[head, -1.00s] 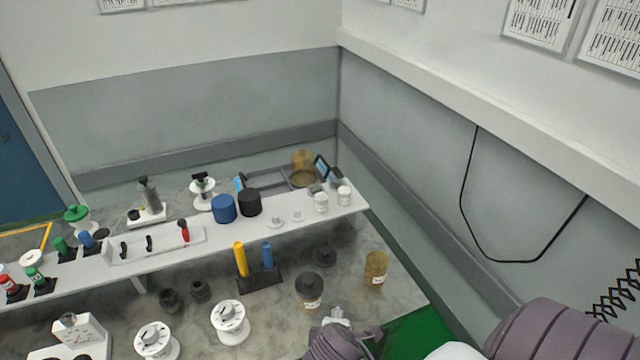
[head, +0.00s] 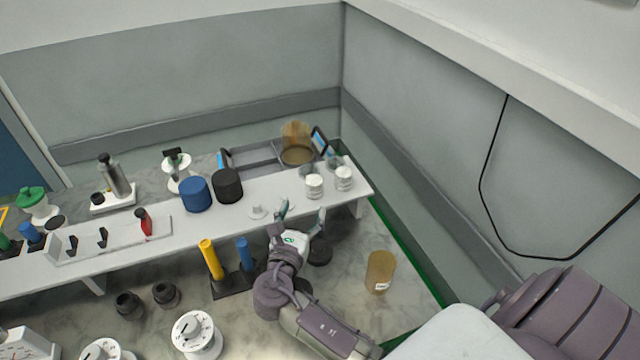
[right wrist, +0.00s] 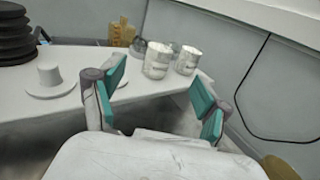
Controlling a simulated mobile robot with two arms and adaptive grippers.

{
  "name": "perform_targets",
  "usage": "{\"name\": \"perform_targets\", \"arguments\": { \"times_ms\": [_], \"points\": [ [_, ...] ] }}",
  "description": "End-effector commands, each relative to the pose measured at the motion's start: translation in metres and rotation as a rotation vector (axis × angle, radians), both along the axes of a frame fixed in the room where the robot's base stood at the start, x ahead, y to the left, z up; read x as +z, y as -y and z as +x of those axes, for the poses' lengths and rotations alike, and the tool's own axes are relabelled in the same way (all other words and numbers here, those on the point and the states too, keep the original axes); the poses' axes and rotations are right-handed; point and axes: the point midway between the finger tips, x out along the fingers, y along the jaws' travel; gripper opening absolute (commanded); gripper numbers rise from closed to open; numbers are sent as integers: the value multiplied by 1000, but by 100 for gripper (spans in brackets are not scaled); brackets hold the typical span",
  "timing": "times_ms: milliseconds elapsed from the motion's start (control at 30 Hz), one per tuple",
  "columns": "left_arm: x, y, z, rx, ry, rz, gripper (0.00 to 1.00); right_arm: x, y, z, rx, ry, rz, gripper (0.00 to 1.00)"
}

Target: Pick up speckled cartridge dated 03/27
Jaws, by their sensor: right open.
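Two small pale cartridges stand upright near the right end of the white shelf. The left one (head: 314,187) and the right one (head: 344,179) also show in the right wrist view as a left cartridge (right wrist: 157,60) and a right cartridge (right wrist: 187,61). Their surfaces look mottled with print, but I cannot read a date on either. My right gripper (head: 302,212) is open and empty at the shelf's front edge, just short of the cartridges. Its teal-padded fingers (right wrist: 158,78) frame the left cartridge from the near side. My left gripper is not in view.
The white shelf (head: 130,248) also bears a black cylinder (head: 228,186), a blue cylinder (head: 195,195) and a small white knobbed disc (head: 257,210). Behind the cartridges are a grey tray and an amber jar (head: 297,142). Another amber jar (head: 380,272) stands below, right of my arm.

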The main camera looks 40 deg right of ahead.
Motion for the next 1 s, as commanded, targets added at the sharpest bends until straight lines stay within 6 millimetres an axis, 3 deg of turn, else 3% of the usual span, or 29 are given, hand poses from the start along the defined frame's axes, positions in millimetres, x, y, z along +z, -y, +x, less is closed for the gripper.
{"name": "perform_targets", "arguments": {
  "times_ms": [133, 400, 1000],
  "points": [
    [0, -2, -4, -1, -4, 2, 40, 0, 5, 8, 4, -5, -15, 76],
    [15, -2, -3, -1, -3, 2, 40, 0, 40, 38, 2, -5, -15, 76],
    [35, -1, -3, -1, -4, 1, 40, -7, 87, 80, 2, -5, -11, 76]
  ]
}}
